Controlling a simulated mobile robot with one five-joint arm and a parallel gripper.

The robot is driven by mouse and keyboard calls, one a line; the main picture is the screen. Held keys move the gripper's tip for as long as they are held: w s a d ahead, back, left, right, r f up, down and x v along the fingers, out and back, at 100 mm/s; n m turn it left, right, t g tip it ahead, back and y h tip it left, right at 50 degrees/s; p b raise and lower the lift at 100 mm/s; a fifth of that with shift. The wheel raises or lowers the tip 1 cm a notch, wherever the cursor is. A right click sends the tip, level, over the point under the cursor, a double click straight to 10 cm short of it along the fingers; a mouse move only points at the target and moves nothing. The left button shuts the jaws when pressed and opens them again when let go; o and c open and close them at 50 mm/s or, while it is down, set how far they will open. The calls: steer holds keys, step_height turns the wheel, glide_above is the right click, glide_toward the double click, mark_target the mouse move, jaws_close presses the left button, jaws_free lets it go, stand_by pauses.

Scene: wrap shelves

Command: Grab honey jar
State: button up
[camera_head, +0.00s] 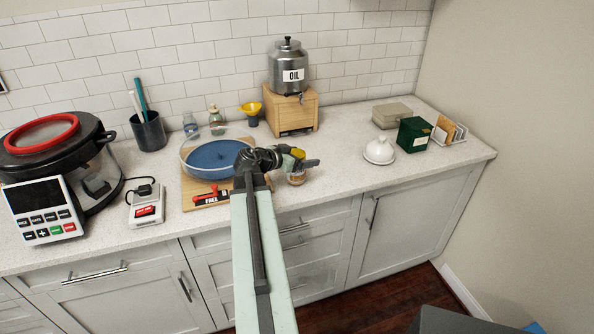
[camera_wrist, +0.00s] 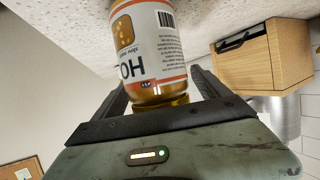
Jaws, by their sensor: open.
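The honey jar (camera_wrist: 150,50) has a white and orange label with part of its lettering and a barcode showing. It stands on the counter, and in the wrist view it appears upside down with its golden lid towards my palm. My gripper (camera_wrist: 156,84) is open, with one finger on each side of the jar's lid end. I cannot tell whether either finger touches it. In the head view my gripper (camera_head: 306,162) is over the jar (camera_head: 297,179), hiding its upper part.
A wooden stand (camera_head: 290,109) with a steel oil dispenser (camera_head: 288,67) is behind. A glass bowl of blue liquid (camera_head: 215,157) on a board is close to the left of my gripper. A white lidded dish (camera_head: 379,149) and green box (camera_head: 413,134) stand to the right, with clear counter between.

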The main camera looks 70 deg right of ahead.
jaws_close()
step_height(320, 180, up, 10)
steer(key=p, duration=1)
steer(key=shift+r, duration=0.2)
steer(key=shift+f, duration=0.15)
